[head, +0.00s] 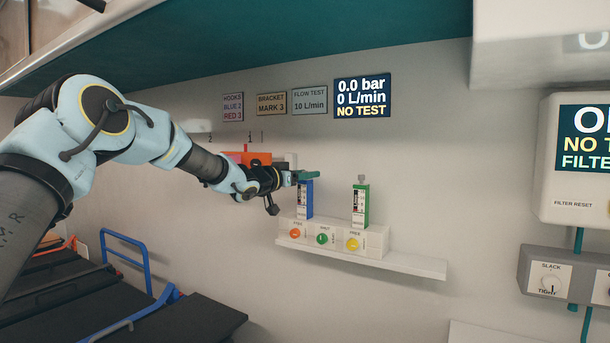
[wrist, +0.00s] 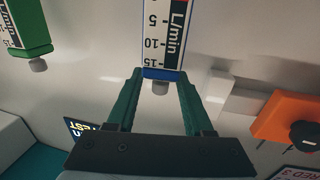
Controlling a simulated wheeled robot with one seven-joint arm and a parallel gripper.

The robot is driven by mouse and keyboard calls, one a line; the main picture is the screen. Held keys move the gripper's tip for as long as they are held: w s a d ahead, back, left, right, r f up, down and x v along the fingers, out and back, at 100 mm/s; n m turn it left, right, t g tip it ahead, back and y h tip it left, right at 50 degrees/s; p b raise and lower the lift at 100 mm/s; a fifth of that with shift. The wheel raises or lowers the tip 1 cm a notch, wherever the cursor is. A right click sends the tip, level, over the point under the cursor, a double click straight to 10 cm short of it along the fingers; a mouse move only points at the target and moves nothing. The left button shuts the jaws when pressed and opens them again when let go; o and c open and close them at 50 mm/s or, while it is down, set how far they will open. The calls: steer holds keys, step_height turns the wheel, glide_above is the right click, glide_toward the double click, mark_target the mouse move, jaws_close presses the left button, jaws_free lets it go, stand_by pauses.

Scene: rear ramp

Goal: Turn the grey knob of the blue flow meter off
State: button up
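The blue flow meter (head: 305,201) stands upright on the white block on the wall shelf, and its top is hidden behind my gripper in the head view. In the wrist view the blue flow meter (wrist: 163,73) appears upside down, with a scale in L/min. Its grey knob (wrist: 160,87) shows between the two green fingers. My gripper (wrist: 160,74) is open, with a visible gap on each side of the knob. In the head view my gripper (head: 306,175) is at the top of the blue meter. The knob is hidden there.
A green flow meter (head: 360,206) with its own grey knob (head: 361,179) stands to the right. Below are orange, green and yellow dials on the white block (head: 376,240). The display (head: 362,97) reads 0.0 bar, 0 L/min, NO TEST. An orange object (wrist: 286,118) is on the wall.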

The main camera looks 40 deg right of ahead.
jaws_close()
